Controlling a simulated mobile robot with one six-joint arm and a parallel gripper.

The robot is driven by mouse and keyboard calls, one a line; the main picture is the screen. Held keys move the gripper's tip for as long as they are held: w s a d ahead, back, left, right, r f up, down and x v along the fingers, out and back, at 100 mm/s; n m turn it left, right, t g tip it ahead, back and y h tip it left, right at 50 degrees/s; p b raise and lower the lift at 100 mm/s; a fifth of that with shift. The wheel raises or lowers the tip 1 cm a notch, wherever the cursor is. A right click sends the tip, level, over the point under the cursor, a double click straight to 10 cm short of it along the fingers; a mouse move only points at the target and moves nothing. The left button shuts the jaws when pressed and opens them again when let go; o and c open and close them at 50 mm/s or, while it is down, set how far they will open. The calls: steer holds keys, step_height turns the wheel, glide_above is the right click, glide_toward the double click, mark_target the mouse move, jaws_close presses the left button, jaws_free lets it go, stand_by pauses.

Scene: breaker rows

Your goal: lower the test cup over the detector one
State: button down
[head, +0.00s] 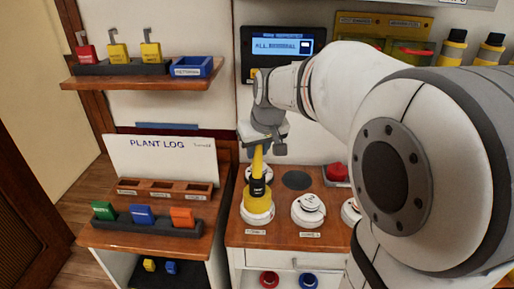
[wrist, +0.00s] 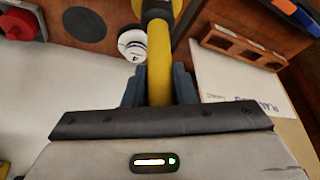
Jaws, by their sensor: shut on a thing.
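The test cup (head: 257,207) is pale yellow with a black collar and a yellow handle. It stands about upright at the front left of the wooden counter, over the spot labelled as the first zone. Detector one is hidden by it, and I cannot tell whether the cup is fully seated. My gripper (head: 266,147) is above it, shut on the yellow handle. In the wrist view the handle (wrist: 160,62) runs between the fingers, with the black collar at the top edge; the cup's mouth is out of view.
A white detector (head: 308,210) stands right of the cup, with another at my arm's edge. A white detector (wrist: 132,45) and dark disc (head: 297,180) lie behind. A red item (head: 337,173) is back right. The log shelf (head: 165,234) stands left.

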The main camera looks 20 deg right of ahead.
steer(key=c, duration=1.1)
jaws_free()
steer(key=v, duration=0.8)
steer(key=shift+f, duration=0.15)
